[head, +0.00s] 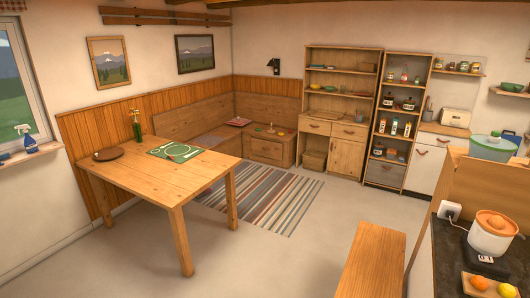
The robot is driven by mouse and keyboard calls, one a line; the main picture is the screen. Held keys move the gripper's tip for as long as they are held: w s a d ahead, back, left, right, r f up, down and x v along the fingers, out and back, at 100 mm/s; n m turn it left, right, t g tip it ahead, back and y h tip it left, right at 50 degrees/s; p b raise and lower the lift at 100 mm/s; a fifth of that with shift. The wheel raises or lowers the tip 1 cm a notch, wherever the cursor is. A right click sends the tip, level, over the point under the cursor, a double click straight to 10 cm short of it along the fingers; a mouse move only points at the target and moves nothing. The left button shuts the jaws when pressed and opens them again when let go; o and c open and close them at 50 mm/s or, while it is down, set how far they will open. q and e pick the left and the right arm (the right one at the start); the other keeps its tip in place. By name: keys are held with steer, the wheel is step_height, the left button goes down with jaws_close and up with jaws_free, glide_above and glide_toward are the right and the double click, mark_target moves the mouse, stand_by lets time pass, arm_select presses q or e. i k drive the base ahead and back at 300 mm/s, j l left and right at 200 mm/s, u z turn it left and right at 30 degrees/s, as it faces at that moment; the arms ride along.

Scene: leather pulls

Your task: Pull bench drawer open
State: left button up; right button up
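A wooden corner bench runs along the back left corner. Its right section has a drawer front (265,150) facing the room, which appears closed. A small dark pull seems to sit on that front, but it is too small to make out clearly. A few small items lie on the bench top (284,134) above the drawer. The bench is across the room from me, and part of its left section is hidden behind the table. Neither of my grippers is in view.
A wooden table (150,180) stands at left, between me and the bench's left part. A striped rug (270,198) lies before the bench. Open grey floor (290,260) lies in the middle. A wooden bench seat (372,258) and a counter (450,250) stand at right.

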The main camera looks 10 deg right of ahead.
mark_target(271, 150)
steer(key=i+u, duration=0.1)
steer(key=i, duration=0.8)
steer(key=i+z, duration=0.2)
steer(key=i, duration=0.35)
steer(key=i+z, duration=0.2)
steer(key=i, duration=0.35)
steer(key=i+z, duration=0.2)
steer(key=i, duration=0.3)
steer(key=i+j+z, duration=0.25)
steer(key=i, duration=0.3)
steer(key=i+j+z, duration=0.2)
steer(key=i, duration=0.3)
steer(key=i+z, duration=0.25)
steer(key=i, duration=1.95)
steer(key=i+j+u, duration=0.35)
steer(key=i, duration=0.45)
steer(key=i+u, duration=0.35)
steer(key=i, duration=0.45)
steer(key=i+l+u, duration=0.35)
steer(key=i, duration=0.45)
steer(key=i+l, duration=0.1)
steer(key=i, duration=0.7)
steer(key=i+l, duration=0.15)
steer(key=i, duration=0.65)
steer(key=j+u, duration=0.05)
